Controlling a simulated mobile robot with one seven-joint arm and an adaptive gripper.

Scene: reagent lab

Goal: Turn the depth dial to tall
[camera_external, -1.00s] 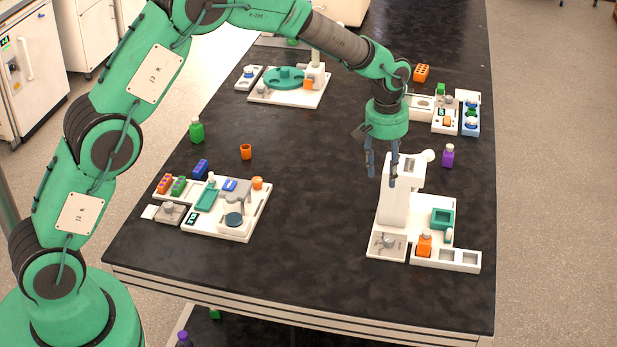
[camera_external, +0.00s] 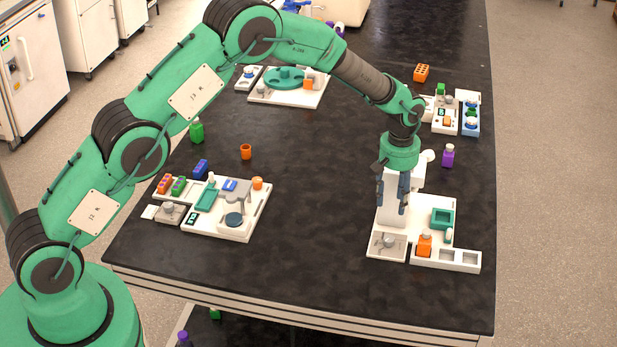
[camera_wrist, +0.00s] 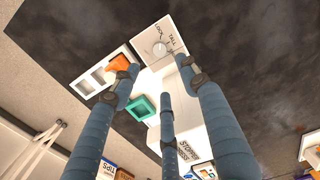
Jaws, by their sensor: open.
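The depth dial (camera_external: 388,241) is a small grey knob on a pale square plate at the front left of the white stopper press (camera_external: 394,182). In the wrist view the dial (camera_wrist: 160,48) sits at the top centre, with the words LOCK and TALL printed beside it. Which word its pointer faces is too small to tell. My gripper (camera_external: 392,208) points down in front of the press column, above and behind the dial and apart from it. In the wrist view its fingers (camera_wrist: 158,72) are spread and empty.
An orange bottle (camera_external: 424,246) stands in a white slotted rack (camera_external: 458,264) right of the dial. A teal square holder (camera_external: 443,219) is on the press base. A purple bottle (camera_external: 448,156) stands behind. The dark bench left of the press is clear up to another white station (camera_external: 245,225).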

